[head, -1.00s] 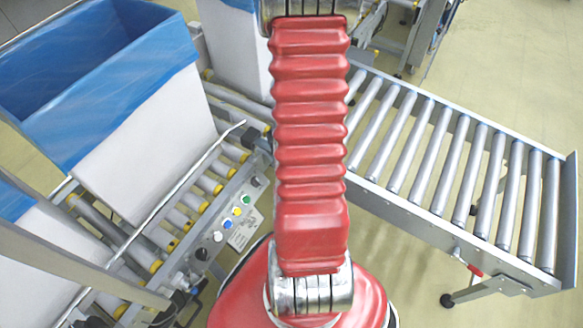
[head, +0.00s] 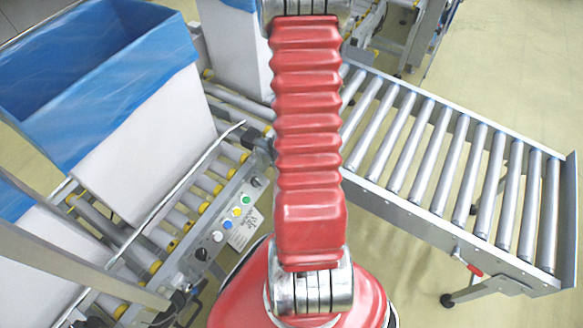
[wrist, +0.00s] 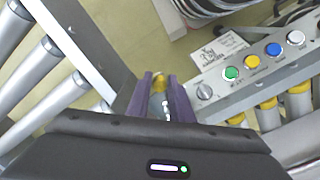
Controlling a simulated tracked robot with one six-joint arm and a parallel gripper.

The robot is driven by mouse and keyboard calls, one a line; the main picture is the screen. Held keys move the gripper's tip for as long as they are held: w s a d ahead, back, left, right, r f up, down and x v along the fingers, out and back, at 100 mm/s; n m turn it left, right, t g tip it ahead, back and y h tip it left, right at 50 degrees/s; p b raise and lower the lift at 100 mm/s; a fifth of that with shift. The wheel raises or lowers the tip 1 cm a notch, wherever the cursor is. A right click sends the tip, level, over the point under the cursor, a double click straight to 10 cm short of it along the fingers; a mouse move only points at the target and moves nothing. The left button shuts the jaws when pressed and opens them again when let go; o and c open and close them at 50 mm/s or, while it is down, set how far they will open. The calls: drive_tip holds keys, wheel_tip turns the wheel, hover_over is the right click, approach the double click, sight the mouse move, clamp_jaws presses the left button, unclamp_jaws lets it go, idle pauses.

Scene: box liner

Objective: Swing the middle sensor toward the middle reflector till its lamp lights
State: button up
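My gripper (wrist: 160,92) shows in the wrist view with two purple fingers standing a little apart. A small thing with a yellow top and a silvery body (wrist: 158,84) shows in the gap between them; it may be the middle sensor, and I cannot tell whether the fingers touch it. In the head view my gripper is out of sight. I cannot make out the middle reflector or a lit sensor lamp.
A button panel (wrist: 262,62) is right of the fingers, and it shows on the conveyor side in the head view (head: 232,219). A bare roller conveyor (head: 440,160) is at the right. A blue-lined box (head: 130,140) stands at the left.

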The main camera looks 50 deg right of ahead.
clamp_jaws()
